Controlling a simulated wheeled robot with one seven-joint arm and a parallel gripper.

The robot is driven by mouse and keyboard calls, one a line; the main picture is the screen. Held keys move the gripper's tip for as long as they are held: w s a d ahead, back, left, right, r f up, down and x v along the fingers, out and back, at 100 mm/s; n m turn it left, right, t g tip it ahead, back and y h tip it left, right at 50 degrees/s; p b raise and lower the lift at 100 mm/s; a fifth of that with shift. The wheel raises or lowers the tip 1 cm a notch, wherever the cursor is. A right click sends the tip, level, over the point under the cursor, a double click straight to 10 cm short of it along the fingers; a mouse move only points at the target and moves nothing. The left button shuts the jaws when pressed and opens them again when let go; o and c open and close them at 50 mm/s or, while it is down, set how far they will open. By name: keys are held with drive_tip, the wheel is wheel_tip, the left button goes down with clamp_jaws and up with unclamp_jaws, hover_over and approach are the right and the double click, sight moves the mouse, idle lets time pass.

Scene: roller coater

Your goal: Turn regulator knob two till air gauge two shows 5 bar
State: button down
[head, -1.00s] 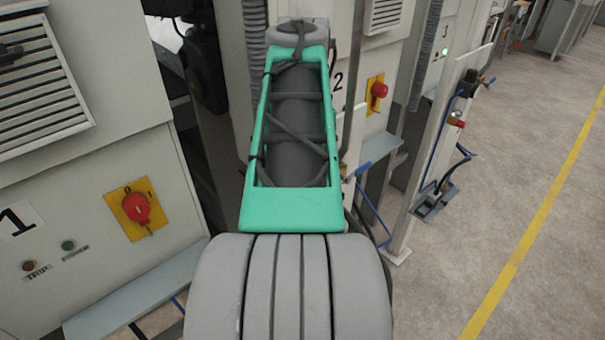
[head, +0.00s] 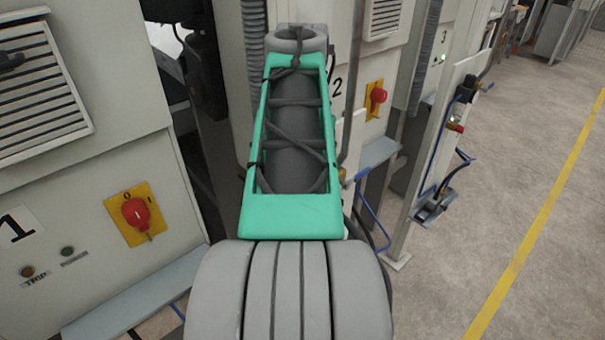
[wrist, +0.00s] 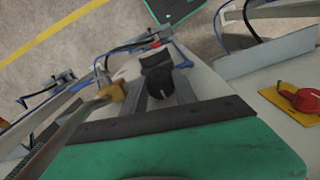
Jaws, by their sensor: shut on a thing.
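In the wrist view, a dark regulator knob (wrist: 160,88) sits between the two grey fingers of my gripper (wrist: 162,80). My gripper is shut on this knob; a pale line shows on its face. A black block (wrist: 155,62) lies just beyond it. I take it for knob two, but no label on it can be read. The head view does not show the knob or my gripper, as my own arm blocks that area. The face of air gauge two cannot be made out in either view, so its reading is unknown.
A brass-coloured fitting (wrist: 112,92) is close beside the fingers at left. A red switch on a yellow plate (wrist: 300,98) is at right. In the head view, the panel marked 2 (head: 338,87) stands behind my arm. Open floor (head: 500,200) lies to the right.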

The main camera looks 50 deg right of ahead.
drive_tip(key=m, duration=0.4)
drive_tip(key=c, duration=1)
unclamp_jaws()
